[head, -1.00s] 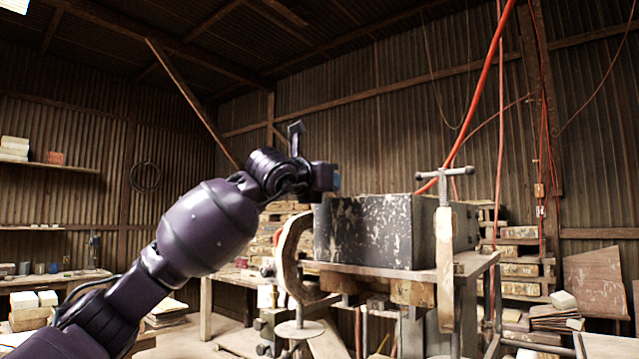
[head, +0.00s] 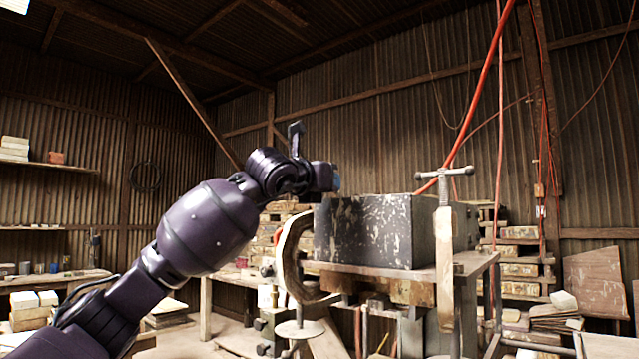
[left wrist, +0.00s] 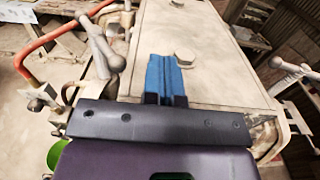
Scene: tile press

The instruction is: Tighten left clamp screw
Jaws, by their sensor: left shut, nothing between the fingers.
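My left gripper (head: 330,178) is above the left end of the dark, paint-flaked press block (head: 365,230). In the left wrist view its blue fingers (left wrist: 165,78) are shut and empty over the pale block top (left wrist: 205,42). The left clamp (head: 288,262) is a worn C-shaped frame at the block's left end. Its grey screw bar with a rounded end (left wrist: 100,48) shows left of the fingers in the left wrist view, apart from them. My right gripper is not in view.
A second clamp (head: 445,235) with an upright T-handle (head: 445,173) stands at the block's right front. A red hose (head: 478,100) hangs down behind the block. A small round knob (left wrist: 184,57) sits on the block top close to the fingers. Stacked shelves stand behind.

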